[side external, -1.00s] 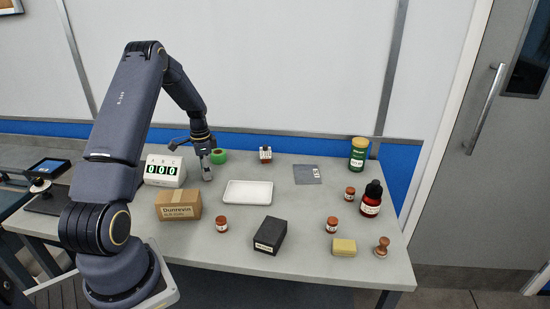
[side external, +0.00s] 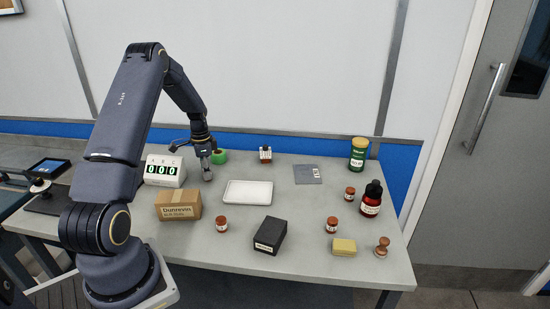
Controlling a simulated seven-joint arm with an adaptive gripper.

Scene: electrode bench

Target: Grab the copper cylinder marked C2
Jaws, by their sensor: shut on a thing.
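Three small copper cylinders with pale labels stand on the table: one at the front centre (side external: 221,224), one further right (side external: 331,225) and one at the right (side external: 350,194). Their marks are too small to read, so I cannot tell which is C2. My gripper (side external: 207,178) points down at the table's back left, between the white counter and a green roll. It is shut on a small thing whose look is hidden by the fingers. It is well apart from the three visible cylinders.
The white counter (side external: 164,171), cardboard box (side external: 178,205) and green roll (side external: 220,157) crowd my gripper. A white tray (side external: 249,193) lies to its right. A black box (side external: 270,236), yellow block (side external: 344,247), stamp (side external: 381,246), dark red bottle (side external: 371,200) and green jar (side external: 358,155) stand further right.

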